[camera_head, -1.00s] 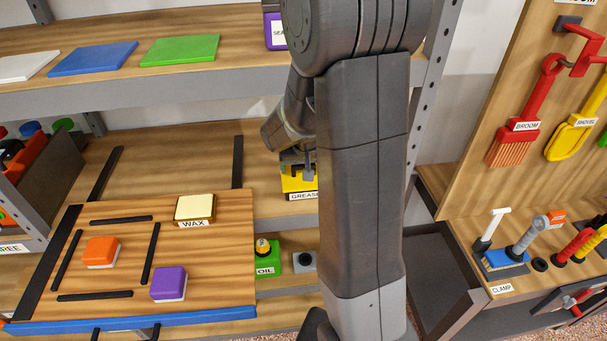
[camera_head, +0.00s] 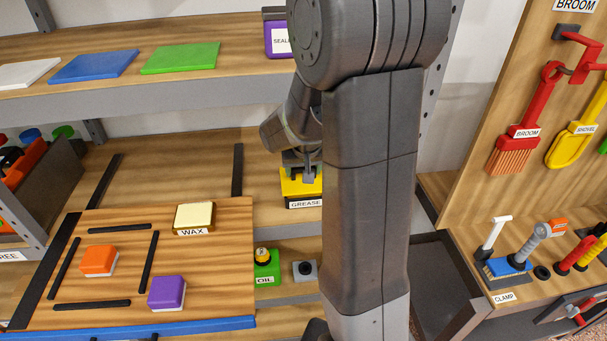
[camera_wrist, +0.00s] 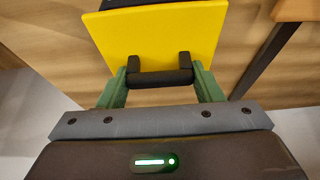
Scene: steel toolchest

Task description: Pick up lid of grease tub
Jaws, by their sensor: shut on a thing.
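The grease tub (camera_head: 305,203) stands on the middle shelf, with a label reading GREASE on its dark front. Its yellow lid (camera_head: 290,187) shows above the label, partly hidden by my arm. In the wrist view the lid (camera_wrist: 165,35) is a flat yellow plate with a black bar handle (camera_wrist: 160,77) near its edge. My gripper (camera_wrist: 160,78) is shut on this handle, one green finger at each end. In the head view my gripper (camera_head: 304,168) is just above the lid. I cannot tell whether the lid is clear of the tub.
A wooden board left of the tub carries a WAX box (camera_head: 194,217), an orange block (camera_head: 99,260) and a purple block (camera_head: 167,292). A green OIL container (camera_head: 266,268) stands below. The SEALANT box (camera_head: 277,38) is on the shelf above.

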